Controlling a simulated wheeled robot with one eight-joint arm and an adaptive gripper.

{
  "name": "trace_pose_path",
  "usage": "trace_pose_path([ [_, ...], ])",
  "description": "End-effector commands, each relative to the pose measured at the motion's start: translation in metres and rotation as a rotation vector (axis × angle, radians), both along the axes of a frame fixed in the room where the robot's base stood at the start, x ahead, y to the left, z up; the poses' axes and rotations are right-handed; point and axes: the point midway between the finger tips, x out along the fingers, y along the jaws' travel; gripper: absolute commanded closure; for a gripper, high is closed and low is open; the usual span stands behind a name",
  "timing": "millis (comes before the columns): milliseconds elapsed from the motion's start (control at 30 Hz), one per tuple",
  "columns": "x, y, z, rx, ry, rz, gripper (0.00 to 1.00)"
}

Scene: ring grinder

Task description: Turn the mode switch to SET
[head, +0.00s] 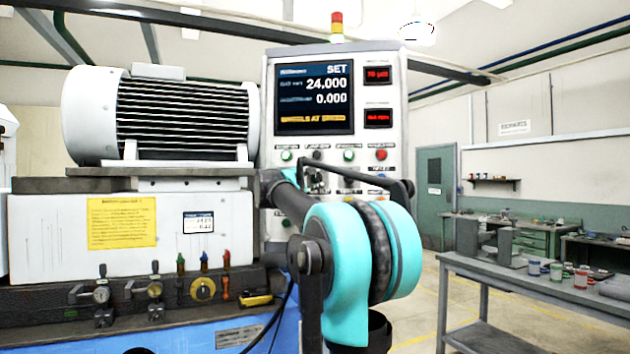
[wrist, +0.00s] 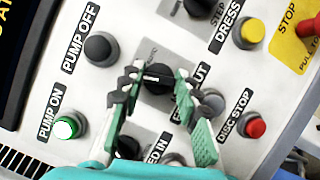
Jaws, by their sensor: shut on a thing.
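The control panel (head: 392,225) stands behind my arm in the head view, and its screen (head: 314,98) reads SET at the top right. In the wrist view a black rotary knob (wrist: 158,80) sits between the fingers of my gripper (wrist: 158,76). The gripper is shut on this knob, one finger on each side. The knob's own label is partly hidden by the fingers, so I cannot read its positions. In the head view my arm hides most of the gripper and the knob.
Around the knob in the wrist view are a black PUMP OFF button (wrist: 98,47), a lit green PUMP ON button (wrist: 67,127), a yellow button (wrist: 252,30), a red DISC STOP button (wrist: 255,128) and a red stop button (wrist: 308,26). A workbench (head: 530,279) stands at right.

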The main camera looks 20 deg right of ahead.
Motion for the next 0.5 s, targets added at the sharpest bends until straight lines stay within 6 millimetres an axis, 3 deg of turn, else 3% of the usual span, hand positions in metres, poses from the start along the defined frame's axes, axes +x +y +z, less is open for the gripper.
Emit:
trace_pose_path([
  [500,-0.0002,0.0001,0.0001,0.217,-0.129,0.0,0.96],
])
